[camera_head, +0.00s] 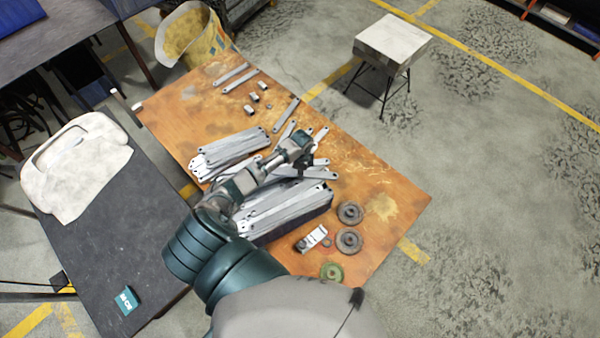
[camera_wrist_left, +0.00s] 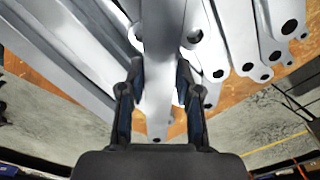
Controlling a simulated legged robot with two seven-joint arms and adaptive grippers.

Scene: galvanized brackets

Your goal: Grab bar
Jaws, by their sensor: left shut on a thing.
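My left gripper (camera_head: 304,158) is over the middle of the table, among stacks of long grey metal bars with holes at their ends. In the wrist view the left gripper (camera_wrist_left: 159,70) is shut on one grey bar (camera_wrist_left: 159,98), with a finger on each side and the bar's end pointing towards the palm. One stack of bars (camera_head: 232,146) lies behind and left of the gripper. Another stack (camera_head: 283,207) lies in front of it in a dark container. In the head view my arm and gripper hide much of the held bar. My right gripper does not show.
The orange-brown table (camera_head: 385,225) also holds dark round discs (camera_head: 349,242), a green ring (camera_head: 331,271), a small silver part (camera_head: 313,237) and loose bars (camera_head: 239,81). A dark bench (camera_head: 90,225) stands left, a stool (camera_head: 392,42) behind. The table's right end is clear.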

